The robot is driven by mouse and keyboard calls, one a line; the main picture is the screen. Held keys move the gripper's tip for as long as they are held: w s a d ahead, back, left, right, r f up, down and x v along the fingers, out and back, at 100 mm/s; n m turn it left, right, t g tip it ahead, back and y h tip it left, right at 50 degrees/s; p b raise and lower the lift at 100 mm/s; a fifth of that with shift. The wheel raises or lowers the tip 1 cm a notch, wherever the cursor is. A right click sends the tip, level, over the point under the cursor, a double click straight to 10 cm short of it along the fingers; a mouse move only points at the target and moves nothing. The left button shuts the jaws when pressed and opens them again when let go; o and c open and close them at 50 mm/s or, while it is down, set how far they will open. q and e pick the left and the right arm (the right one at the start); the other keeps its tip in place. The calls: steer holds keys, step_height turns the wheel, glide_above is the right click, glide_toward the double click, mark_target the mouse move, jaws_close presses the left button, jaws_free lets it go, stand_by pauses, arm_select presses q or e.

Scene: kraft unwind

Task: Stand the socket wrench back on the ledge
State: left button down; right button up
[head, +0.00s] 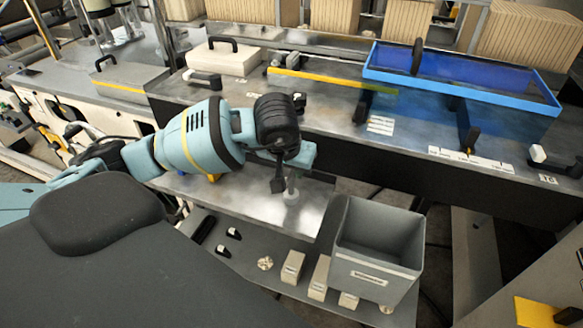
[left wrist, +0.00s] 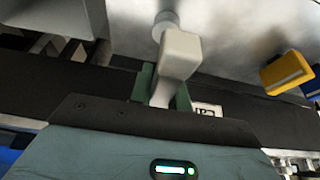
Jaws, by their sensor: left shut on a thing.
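My left gripper (head: 290,170) hangs over the bright metal ledge (head: 240,200) in front of the machine. Its green fingers (left wrist: 163,92) are shut on a pale grey tool, which I take as the socket wrench (left wrist: 180,52). The wrench has a blocky body and a round end (left wrist: 165,20). In the head view the wrench's pale lower end (head: 291,197) shows below the fingers, close to the ledge. I cannot tell whether it touches. The wrist hides part of the wrench. My right gripper is not in view.
A grey bin (head: 378,250) stands on a lower shelf right of the ledge, beside small beige blocks (head: 293,267). A yellow-and-blue piece (left wrist: 287,72) shows in the left wrist view.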

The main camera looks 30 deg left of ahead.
arm_select(q)
steer(key=shift+f, duration=0.15)
steer(key=c, duration=1.3)
jaws_free()
steer(key=shift+r, duration=0.4)
steer(key=v, duration=1.1)
steer(key=shift+s+r, duration=0.25)
